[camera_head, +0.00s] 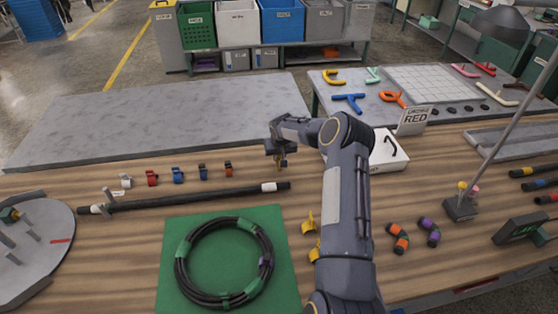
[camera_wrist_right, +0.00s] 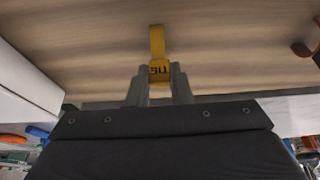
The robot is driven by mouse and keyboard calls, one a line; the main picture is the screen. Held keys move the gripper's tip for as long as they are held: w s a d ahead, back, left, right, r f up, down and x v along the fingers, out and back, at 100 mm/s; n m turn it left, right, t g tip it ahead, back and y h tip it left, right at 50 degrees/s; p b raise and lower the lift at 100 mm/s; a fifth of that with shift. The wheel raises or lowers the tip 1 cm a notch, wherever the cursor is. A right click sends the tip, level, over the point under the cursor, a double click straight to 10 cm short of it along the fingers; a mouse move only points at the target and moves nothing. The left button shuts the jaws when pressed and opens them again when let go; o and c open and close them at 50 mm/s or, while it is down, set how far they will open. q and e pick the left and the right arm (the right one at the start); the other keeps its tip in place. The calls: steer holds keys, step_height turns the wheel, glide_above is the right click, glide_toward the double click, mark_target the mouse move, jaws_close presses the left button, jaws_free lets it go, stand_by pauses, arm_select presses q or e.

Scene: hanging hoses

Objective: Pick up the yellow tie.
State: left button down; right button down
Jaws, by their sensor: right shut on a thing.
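The yellow tie (camera_wrist_right: 158,44) is a strap with a block marked in dark letters. In the right wrist view its block sits between the two fingertips of my right gripper (camera_wrist_right: 160,78), which is shut on it. In the head view my right gripper (camera_head: 281,163) points down at the right end of the row of ties, and the tie is mostly hidden there. I cannot tell whether the tie touches the wooden table (camera_head: 120,240). My left gripper is not in view.
Left of my gripper stand red (camera_head: 152,178), blue (camera_head: 178,175) and orange (camera_head: 228,169) ties, among others. A black hose (camera_head: 200,197) lies in front of them. A white box (camera_head: 385,151) is to the right. A coiled hose (camera_head: 182,272) lies on a green mat (camera_head: 285,290).

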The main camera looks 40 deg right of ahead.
steer(key=shift+r, duration=0.1)
steer(key=shift+r, duration=0.3)
step_height(320, 180, up, 2)
steer(key=shift+r+p, duration=0.15)
steer(key=shift+p, duration=0.45)
steer(key=s+a+r+b, duration=0.3)
steer(key=s+a+r, duration=0.6)
steer(key=a+r, duration=0.1)
steer(key=shift+a, duration=0.4)
steer(key=c, duration=1.8)
jaws_free()
steer(key=shift+c, duration=0.2)
jaws_close()
